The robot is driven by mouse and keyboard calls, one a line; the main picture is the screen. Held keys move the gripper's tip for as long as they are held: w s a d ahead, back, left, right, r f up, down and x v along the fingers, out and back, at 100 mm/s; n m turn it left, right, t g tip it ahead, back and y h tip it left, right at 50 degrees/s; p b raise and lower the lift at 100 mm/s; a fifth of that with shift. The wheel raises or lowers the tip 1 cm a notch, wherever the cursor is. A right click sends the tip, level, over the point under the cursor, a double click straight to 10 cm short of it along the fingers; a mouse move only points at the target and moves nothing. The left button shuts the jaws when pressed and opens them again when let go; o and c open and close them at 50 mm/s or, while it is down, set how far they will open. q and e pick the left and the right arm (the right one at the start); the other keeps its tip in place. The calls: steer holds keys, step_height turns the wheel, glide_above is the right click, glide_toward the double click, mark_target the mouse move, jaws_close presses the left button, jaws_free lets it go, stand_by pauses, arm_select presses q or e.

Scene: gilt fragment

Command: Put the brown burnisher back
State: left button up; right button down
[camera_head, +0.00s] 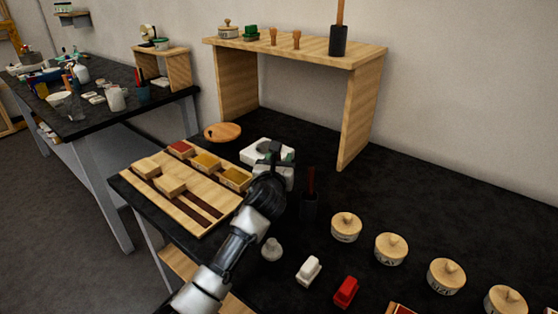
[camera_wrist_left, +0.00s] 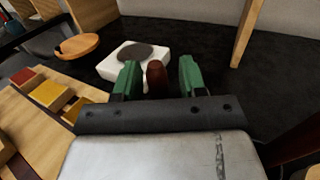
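My left gripper (camera_head: 282,157) is low over the black table beside the white block. In the left wrist view its green fingertips (camera_wrist_left: 158,78) stand apart, with a brown rounded piece (camera_wrist_left: 156,76), likely the brown burnisher, between them. A narrow gap shows at least on its right side, so the fingers do not look closed on it. Its lower part is hidden by the gripper body. A white block with a dark round top (camera_wrist_left: 135,60) lies just beyond; it also shows in the head view (camera_head: 258,150). My right gripper is not in view.
A wooden tray (camera_head: 190,212) with small boxes lies left of my arm. Several lidded round boxes (camera_head: 391,249) line the right front. A wooden shelf (camera_head: 357,115) stands behind.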

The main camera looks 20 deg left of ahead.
arm_select(q)
steer(key=s+d, duration=0.1)
steer(key=s, duration=1.1)
steer(key=shift+d, duration=0.2)
